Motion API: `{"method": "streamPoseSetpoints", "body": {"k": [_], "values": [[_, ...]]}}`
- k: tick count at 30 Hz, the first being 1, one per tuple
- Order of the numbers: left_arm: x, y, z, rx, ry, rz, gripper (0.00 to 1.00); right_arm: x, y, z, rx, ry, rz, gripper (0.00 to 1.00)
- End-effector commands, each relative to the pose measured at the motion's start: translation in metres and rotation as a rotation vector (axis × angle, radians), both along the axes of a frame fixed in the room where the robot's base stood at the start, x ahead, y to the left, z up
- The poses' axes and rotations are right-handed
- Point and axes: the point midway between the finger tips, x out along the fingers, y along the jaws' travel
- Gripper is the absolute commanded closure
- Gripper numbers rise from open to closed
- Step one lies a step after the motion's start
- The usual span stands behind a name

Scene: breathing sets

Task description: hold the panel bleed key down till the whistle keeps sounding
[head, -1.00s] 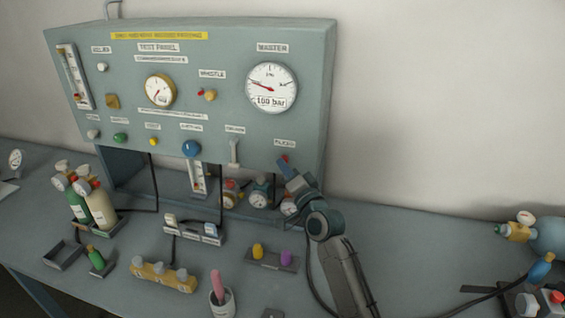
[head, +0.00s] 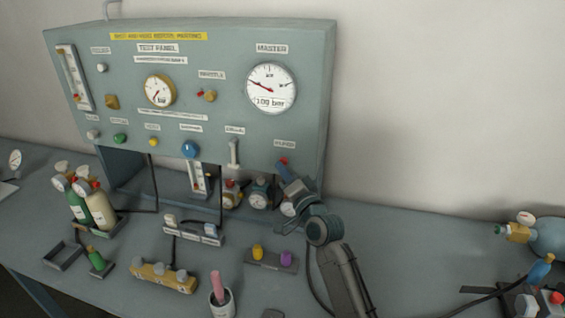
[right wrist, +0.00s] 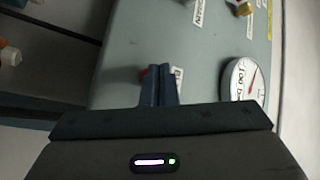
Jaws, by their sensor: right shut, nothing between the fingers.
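The grey test panel (head: 225,60) stands at the back of the bench. The bleed key, a small red part (head: 282,160), is at its lower right below a white label (head: 284,145); my right gripper (head: 286,169) mostly hides it. In the right wrist view, the shut fingertips (right wrist: 158,71) are at the panel face, with a bit of red (right wrist: 144,74) just left of them. I cannot tell whether they press it. Nothing is between the fingers. The brass whistle (head: 210,96) with a red part sits under its label mid-panel. My left gripper is not in view.
The master gauge (head: 271,87) is above my right gripper and also shows in the right wrist view (right wrist: 243,80). Regulators (head: 259,193) and hoses are under the panel. Bottles (head: 101,208), trays and a cup (head: 222,302) occupy the bench.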

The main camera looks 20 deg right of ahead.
Motion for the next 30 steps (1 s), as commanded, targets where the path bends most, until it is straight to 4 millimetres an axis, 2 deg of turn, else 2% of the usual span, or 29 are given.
{"method": "streamPoseSetpoints", "body": {"k": [14,30], "values": [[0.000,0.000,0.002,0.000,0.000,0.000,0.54,-0.007,0.005,0.000,0.001,-0.001,0.001,1.00],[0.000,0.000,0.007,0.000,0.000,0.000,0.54,-0.046,0.031,0.000,0.002,-0.001,0.001,1.00]]}}
